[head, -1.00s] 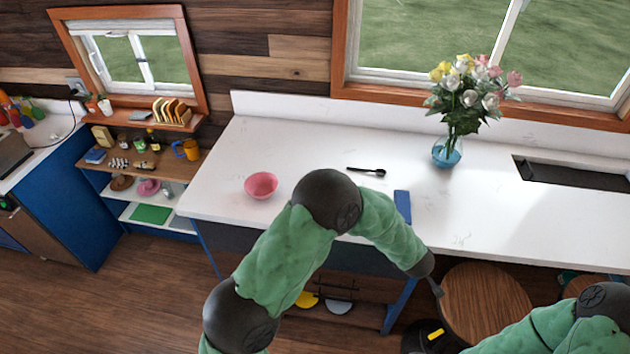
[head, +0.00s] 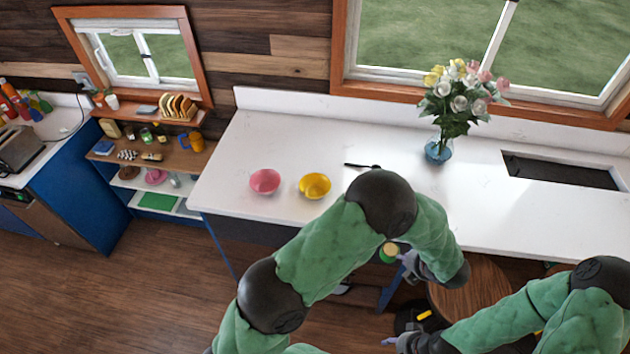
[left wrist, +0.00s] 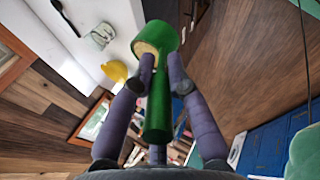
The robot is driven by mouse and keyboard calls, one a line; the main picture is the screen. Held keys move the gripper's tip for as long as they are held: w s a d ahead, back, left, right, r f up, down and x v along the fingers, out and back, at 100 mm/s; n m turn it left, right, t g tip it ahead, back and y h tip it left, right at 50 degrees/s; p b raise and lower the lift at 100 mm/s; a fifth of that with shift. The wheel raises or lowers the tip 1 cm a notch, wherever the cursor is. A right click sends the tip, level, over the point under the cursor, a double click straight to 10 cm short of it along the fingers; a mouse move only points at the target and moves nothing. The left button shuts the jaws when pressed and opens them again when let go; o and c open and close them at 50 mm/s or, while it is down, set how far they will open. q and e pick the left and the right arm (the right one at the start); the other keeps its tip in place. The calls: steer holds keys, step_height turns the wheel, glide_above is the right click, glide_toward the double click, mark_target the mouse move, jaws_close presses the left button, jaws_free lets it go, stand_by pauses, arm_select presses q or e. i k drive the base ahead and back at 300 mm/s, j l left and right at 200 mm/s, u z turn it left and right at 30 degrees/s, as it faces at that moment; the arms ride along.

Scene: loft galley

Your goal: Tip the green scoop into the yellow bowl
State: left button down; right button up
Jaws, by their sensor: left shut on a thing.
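The yellow bowl (head: 314,186) stands on the white counter, just right of a pink bowl (head: 265,181). It also shows in the left wrist view (left wrist: 115,71). My left gripper (head: 404,262) is in front of the counter, right of the yellow bowl and apart from it. It is shut on the green scoop (left wrist: 158,110), with its purple fingers on either side. The scoop's cup (head: 388,255) shows tan contents at its opening. My right gripper (head: 391,342) is low at the bottom edge, far from both; its finger opening is unclear.
A black spoon (head: 361,166) lies on the counter behind my left arm. A blue vase with flowers (head: 438,152) stands farther right, near a sink (head: 560,170). A round wooden stool (head: 463,297) is below the counter. The counter's left end is clear.

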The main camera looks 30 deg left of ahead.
mark_target(314, 186)
steer(key=i+j, duration=0.45)
steer(key=j, duration=0.3)
steer(key=i+j, duration=0.25)
steer(key=j, duration=0.1)
